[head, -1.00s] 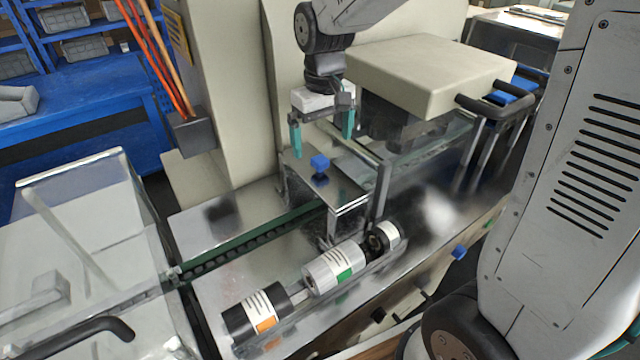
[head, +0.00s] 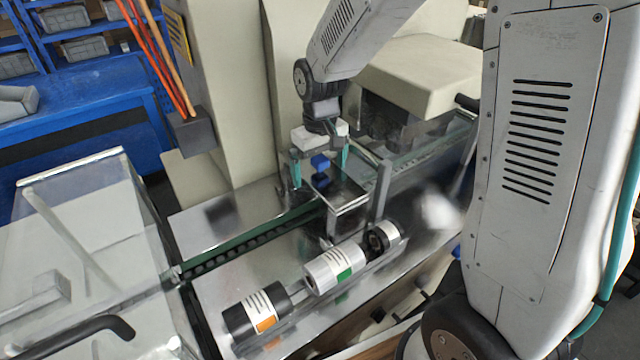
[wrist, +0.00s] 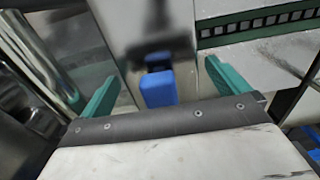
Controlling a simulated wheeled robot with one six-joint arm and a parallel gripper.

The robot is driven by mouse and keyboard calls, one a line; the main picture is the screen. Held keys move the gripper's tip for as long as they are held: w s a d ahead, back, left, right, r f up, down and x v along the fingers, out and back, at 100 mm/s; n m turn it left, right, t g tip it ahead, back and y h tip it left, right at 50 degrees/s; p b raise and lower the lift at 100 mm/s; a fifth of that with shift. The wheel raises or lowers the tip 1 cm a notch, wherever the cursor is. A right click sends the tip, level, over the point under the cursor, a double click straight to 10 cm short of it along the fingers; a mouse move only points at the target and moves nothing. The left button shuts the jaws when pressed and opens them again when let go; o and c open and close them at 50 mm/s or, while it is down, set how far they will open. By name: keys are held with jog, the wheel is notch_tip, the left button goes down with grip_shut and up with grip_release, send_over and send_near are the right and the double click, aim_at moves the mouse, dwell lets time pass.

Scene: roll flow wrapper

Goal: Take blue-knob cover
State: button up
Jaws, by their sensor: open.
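The cover is a shiny metal plate (head: 347,196) with a blue knob (head: 320,163) on top, over the conveyor in the head view. In the wrist view the blue knob (wrist: 158,89) stands on the reflective cover (wrist: 143,22), between the two teal fingers. My gripper (head: 319,178) is open, with one finger on each side of the knob and space between finger and knob on both sides. It also shows in the wrist view (wrist: 160,80). The gripper body hides part of the cover's near end in the wrist view.
Rollers with labels, one black (head: 254,314) and one white (head: 334,268), lie in front of the cover. A metal post (head: 383,190) stands just right of it. A beige housing (head: 425,75) is behind right, and a clear-lidded box (head: 85,250) is at left.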

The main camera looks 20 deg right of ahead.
jog(key=c, duration=1.8)
jog(key=shift+c, duration=0.2)
jog(key=shift+r, duration=0.1)
